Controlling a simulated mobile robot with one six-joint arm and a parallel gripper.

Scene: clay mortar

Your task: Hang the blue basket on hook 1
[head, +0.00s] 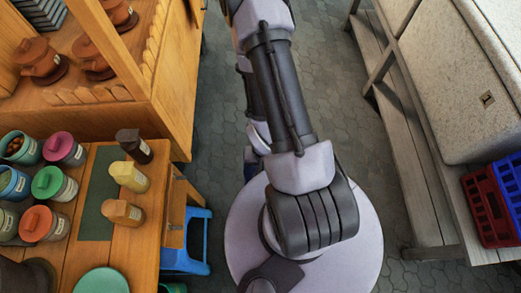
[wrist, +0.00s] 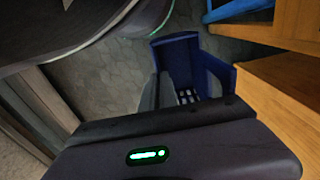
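A dark blue basket (wrist: 180,58) with a slotted bottom is just beyond my gripper (wrist: 160,92) in the wrist view. My grey fingers are close together at the basket's left side and appear shut on its wall. My gripper's body hides the near part of the basket. In the head view my arm hides the gripper; only a small dark blue bit shows beside the arm, and I cannot tell what it is. Another blue basket (head: 510,185) stands on the right bench.
A red basket (head: 485,207) stands on the right wooden bench (head: 420,165). A wooden table (head: 137,240) with several jars is at the left, below a wooden shelf (head: 110,113) with clay pots. A blue stool (head: 196,240) stands beside the table. Paved floor (head: 330,85) is clear between.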

